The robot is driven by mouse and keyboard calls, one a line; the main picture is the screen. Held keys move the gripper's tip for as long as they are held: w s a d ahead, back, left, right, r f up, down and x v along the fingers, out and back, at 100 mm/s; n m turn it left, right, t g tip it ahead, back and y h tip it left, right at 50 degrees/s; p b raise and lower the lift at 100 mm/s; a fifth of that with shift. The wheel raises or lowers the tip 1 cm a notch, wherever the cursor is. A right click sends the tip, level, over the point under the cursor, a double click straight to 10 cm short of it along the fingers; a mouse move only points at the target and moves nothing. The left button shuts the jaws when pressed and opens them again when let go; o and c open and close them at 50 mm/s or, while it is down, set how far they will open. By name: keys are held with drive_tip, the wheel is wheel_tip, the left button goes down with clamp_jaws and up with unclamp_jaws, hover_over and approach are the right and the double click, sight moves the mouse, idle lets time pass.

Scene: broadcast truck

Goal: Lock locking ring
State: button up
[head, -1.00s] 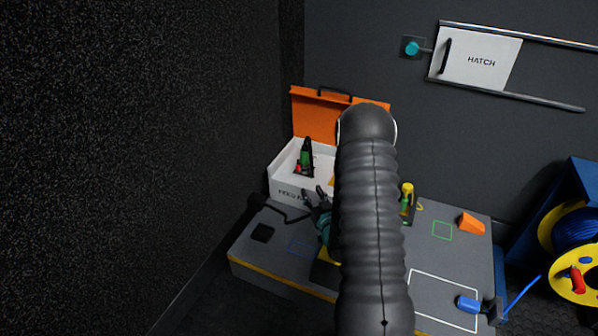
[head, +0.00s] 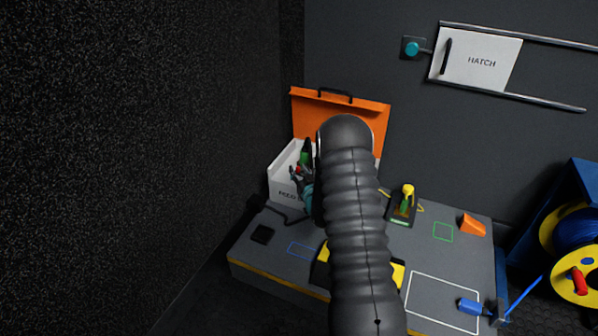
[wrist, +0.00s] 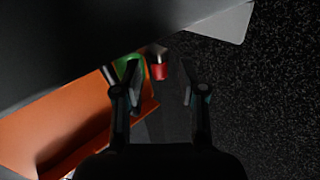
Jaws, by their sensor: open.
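My gripper (head: 299,180) is open and empty in front of the white box (head: 283,180) with the raised orange lid (head: 314,111). In the wrist view the fingers of my gripper (wrist: 161,82) spread to either side of a small red part (wrist: 158,71), which lies beyond the tips. A green part (wrist: 126,67) is behind the left finger, and the orange lid (wrist: 62,126) fills the lower left. I cannot tell which part is the locking ring. My arm and gripper hide much of the box's inside in the head view.
The bench holds a black plate with a yellow-and-green upright part (head: 406,200), an orange wedge (head: 472,225) and a blue plug (head: 470,306). A yellow-edged object (head: 397,274) is partly behind my arm. A cable reel (head: 577,237) stands at right. A dark wall is close on the left.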

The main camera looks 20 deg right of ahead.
drive_tip(key=shift+w, duration=0.25)
clamp_jaws()
drive_tip(key=shift+a+h, duration=0.1)
drive_tip(key=shift+h, duration=0.2)
drive_tip(key=shift+w+a+m+g+h, duration=0.15)
drive_tip(key=shift+w+a+m+h, duration=0.1)
drive_tip(key=shift+m+h, duration=0.4)
drive_tip(key=shift+w+a+m+g+h, duration=0.2)
drive_tip(key=shift+m+h, duration=0.2)
drive_tip(key=shift+h, duration=0.4)
drive_tip(key=shift+w+a+m+g+h, duration=0.15)
drive_tip(key=shift+w+a+m+h, duration=0.1)
drive_tip(key=shift+m+h, duration=0.4)
drive_tip(key=m+g+h, duration=0.1)
drive_tip(key=h, duration=0.1)
drive_tip(key=w+m+h, duration=0.1)
drive_tip(key=shift+w+a+g+h, duration=0.2)
drive_tip(key=shift+a+g+h, duration=0.1)
drive_tip(key=shift+g+h, duration=0.1)
drive_tip(key=shift+w+m+g+h, duration=0.25)
drive_tip(key=shift+m+g+h, duration=0.15)
drive_tip(key=shift+m+h, duration=0.15)
drive_tip(key=shift+w+m+g+h, duration=0.2)
drive_tip(key=shift+m+g+h, duration=0.2)
drive_tip(key=shift+m+h, duration=0.15)
